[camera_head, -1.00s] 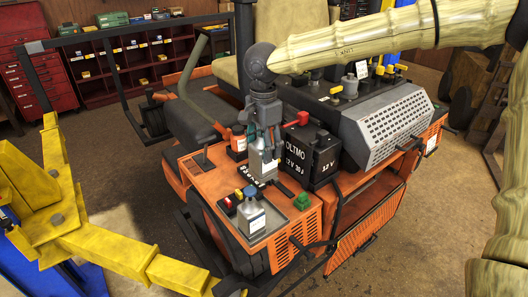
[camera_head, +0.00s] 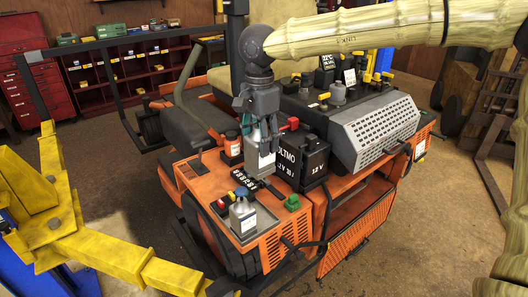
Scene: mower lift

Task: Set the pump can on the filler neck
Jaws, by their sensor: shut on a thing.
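My gripper (camera_head: 262,130) points down and is shut on a grey metal can with a pale label, which I take as the pump can (camera_head: 262,161). The can is upright over the orange mower deck (camera_head: 270,232), close beside the black battery (camera_head: 300,158). I cannot tell whether its base touches anything. A second pale can with a dark top (camera_head: 243,217) stands nearer on the deck. I cannot pick out the filler neck with certainty; the can and gripper may hide it.
A green block (camera_head: 292,203) and small red and yellow knobs sit on the deck. A grey perforated cover (camera_head: 375,130) is at right. A yellow steel arm (camera_head: 105,252) stands at front left.

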